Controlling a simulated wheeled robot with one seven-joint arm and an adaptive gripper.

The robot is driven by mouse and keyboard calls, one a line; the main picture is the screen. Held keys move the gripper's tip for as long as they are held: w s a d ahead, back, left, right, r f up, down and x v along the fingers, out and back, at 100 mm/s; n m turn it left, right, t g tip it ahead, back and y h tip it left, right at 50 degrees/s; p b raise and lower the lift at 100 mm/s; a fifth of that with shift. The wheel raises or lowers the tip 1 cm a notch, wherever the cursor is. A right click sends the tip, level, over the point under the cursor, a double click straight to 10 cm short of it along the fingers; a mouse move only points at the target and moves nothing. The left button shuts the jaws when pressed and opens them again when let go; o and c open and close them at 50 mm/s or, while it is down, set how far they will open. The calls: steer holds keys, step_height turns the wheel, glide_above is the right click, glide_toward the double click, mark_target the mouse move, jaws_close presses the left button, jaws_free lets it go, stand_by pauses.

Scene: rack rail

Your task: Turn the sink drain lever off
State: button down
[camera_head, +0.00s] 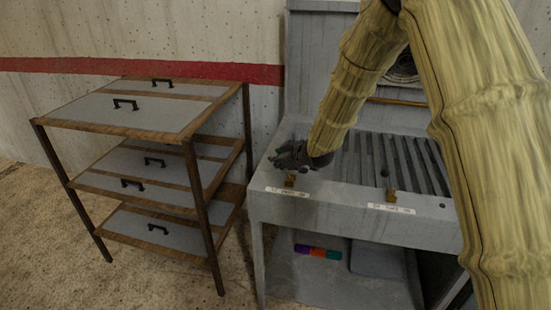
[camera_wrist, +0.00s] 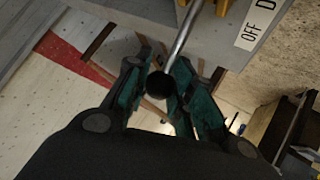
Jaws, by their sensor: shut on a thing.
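A grey steel sink unit (camera_head: 340,198) has two small levers with brass bases on its front face. The left lever's brass base (camera_head: 290,181) shows just below my gripper (camera_head: 303,157), which hides the rest of it. In the wrist view, a metal lever rod with a black ball knob (camera_wrist: 160,85) runs between the green-padded fingers of my gripper (camera_wrist: 162,90), which are shut on the knob end. A white label (camera_wrist: 257,24) beside the rod reads "OFF" and a cut-off "D". The right lever (camera_head: 390,195) stands apart. Label text in the head view is too small to read.
A wooden-framed rack (camera_head: 195,165) with grey panels and black handles stands left of the sink. A slatted grid (camera_head: 375,158) lies behind the levers. A purple, orange and green item (camera_head: 317,252) is on the lower shelf. Floor in front of the rack is clear.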

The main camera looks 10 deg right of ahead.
steer(key=shift+a+f, duration=0.1)
steer(key=shift+a, duration=0.05)
steer(key=c, duration=1.2)
jaws_free()
steer(key=v, duration=1.2)
